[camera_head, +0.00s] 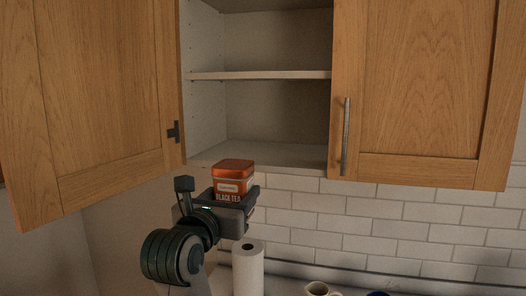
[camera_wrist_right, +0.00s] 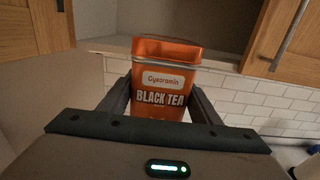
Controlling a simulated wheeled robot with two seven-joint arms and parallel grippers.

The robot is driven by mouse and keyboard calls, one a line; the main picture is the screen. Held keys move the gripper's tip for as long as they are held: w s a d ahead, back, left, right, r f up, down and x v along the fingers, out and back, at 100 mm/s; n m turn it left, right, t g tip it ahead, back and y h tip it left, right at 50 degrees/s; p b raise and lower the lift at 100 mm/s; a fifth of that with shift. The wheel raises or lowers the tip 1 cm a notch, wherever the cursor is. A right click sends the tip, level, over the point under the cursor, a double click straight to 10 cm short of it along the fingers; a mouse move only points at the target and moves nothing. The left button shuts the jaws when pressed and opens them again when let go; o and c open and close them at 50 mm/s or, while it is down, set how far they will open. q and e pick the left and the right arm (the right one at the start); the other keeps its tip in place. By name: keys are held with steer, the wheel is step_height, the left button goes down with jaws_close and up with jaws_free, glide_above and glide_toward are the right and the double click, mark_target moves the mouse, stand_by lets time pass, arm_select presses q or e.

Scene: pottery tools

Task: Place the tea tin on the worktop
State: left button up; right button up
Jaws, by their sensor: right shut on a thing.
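The tea tin (camera_head: 232,178) is orange-red with a "BLACK TEA" label. It is upright in my right gripper (camera_head: 234,199), in front of the lower edge of the open cupboard. In the right wrist view the tin (camera_wrist_right: 165,75) stands between the two fingers of my right gripper (camera_wrist_right: 158,108), which are shut on its sides. The worktop (camera_head: 290,284) shows only as a strip at the bottom of the head view, below the tin. My left gripper is not in view.
The cupboard (camera_head: 258,155) is open and its visible shelves are empty. Its left door (camera_head: 100,90) swings out at left; the right door (camera_head: 425,85) is closed.

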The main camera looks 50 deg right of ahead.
steer(key=s+a+f+n+t+y+b, duration=0.1)
steer(key=a+f+n+t+y+b, duration=0.1)
steer(key=a+f, duration=0.5)
steer(key=a+f+n+t+y+b, duration=0.2)
steer(key=a+f+b, duration=0.3)
steer(key=f, duration=1.5)
steer(key=s+a+f+n+t+y+b, duration=0.1)
steer(key=a+f+n+t+y+b, duration=0.1)
steer(key=a+f, duration=0.8)
step_height(320, 180, down, 4)
steer(key=shift+s+a+f+n+t+y+b, duration=0.1)
steer(key=shift+s+a+n+t+y+b, duration=0.25)
steer(key=shift+t+y+b, duration=0.55)
steer(key=shift+d, duration=0.2)
